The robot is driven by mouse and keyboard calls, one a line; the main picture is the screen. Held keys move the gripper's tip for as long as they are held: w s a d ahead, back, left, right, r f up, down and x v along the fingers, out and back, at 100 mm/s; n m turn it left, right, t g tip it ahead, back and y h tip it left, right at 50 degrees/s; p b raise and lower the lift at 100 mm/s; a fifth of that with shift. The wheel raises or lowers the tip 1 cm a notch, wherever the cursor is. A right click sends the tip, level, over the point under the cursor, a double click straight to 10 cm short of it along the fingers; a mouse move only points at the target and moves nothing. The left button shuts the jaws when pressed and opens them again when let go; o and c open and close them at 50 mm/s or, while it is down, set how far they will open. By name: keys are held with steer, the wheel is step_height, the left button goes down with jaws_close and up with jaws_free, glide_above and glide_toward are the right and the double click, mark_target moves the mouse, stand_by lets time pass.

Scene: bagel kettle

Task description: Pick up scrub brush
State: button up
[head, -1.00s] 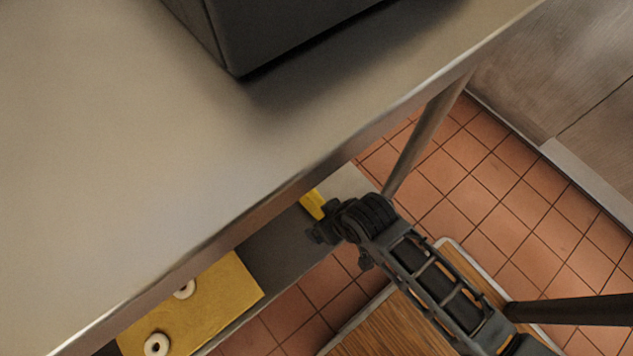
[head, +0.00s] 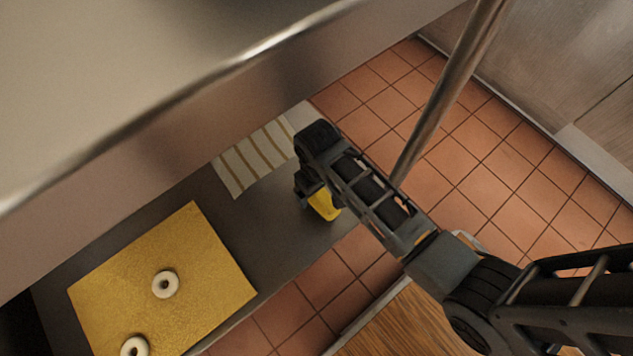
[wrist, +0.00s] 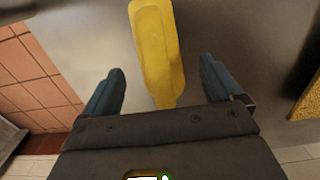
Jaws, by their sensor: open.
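The scrub brush (wrist: 156,45) is yellow and lies on the grey lower shelf. In the wrist view it runs from the top edge down between my fingers, its lower end close to the gripper body. In the head view part of the brush (head: 324,205) shows beside my wrist, and the rest is hidden by my arm. My gripper (wrist: 161,85) is open, with one blue-grey finger on each side of the brush. A gap shows between each finger and the brush. I cannot tell the height of the fingers above the shelf.
The steel table top (head: 90,90) overhangs the shelf. A striped cloth (head: 245,160) lies on the shelf (head: 275,215) behind the brush. A golden board (head: 195,265) with bagels is at the left. A metal leg (head: 450,90) stands right of my arm.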

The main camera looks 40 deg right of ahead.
step_height(320, 180, down, 4)
steer(key=shift+w+r+b, duration=0.1)
steer(key=shift+w+b, duration=0.05)
steer(key=shift+b, duration=0.8)
steer(key=c, duration=1.2)
